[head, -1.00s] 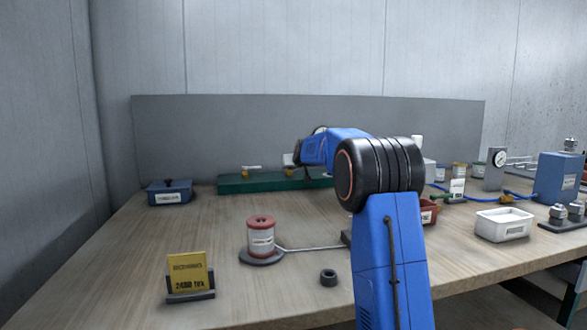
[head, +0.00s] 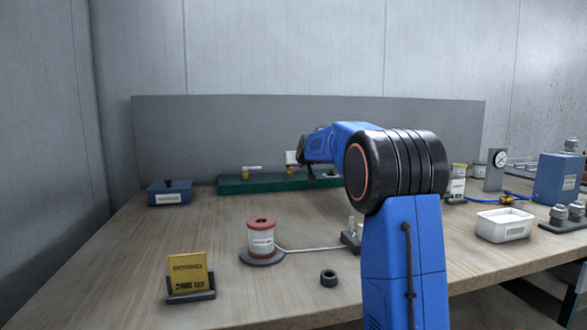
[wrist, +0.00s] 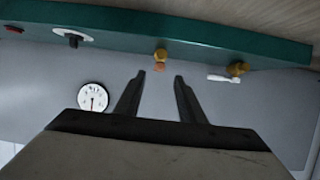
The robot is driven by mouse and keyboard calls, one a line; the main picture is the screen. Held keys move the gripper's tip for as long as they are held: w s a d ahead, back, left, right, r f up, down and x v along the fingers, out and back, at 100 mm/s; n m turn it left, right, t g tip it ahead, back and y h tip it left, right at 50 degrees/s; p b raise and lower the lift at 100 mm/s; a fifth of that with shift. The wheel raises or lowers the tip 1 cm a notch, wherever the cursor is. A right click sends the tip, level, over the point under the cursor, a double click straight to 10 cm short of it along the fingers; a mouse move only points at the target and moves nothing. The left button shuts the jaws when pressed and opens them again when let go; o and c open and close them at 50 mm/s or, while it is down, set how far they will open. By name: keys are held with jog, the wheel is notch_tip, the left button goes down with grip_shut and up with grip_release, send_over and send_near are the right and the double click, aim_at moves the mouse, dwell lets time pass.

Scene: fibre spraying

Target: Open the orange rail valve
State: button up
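The green rail (head: 235,184) lies along the back of the bench and crosses the top of the wrist view (wrist: 110,33). A brass valve with a small orange part (wrist: 160,61) is on the rail; the wrist view appears upside down. To its right there, another brass valve (wrist: 238,70) has a white lever; it shows in the head view (head: 248,170). My gripper (wrist: 160,84) is open and empty. In the wrist view its fingertips are just below the orange-marked valve, one to either side, with no visible contact. In the head view my arm hides much of the rail's right part.
A black-and-white knob (wrist: 73,37) and a red button (wrist: 14,29) are further along the rail. A round gauge (wrist: 92,97) is near the left finger. A spool (head: 261,240), a blue box (head: 170,194) and a white tray (head: 503,226) stand on the bench.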

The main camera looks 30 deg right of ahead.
jog(key=v, duration=1.2)
jog(key=shift+s+f, duration=0.1)
jog(key=shift+s, duration=0.05)
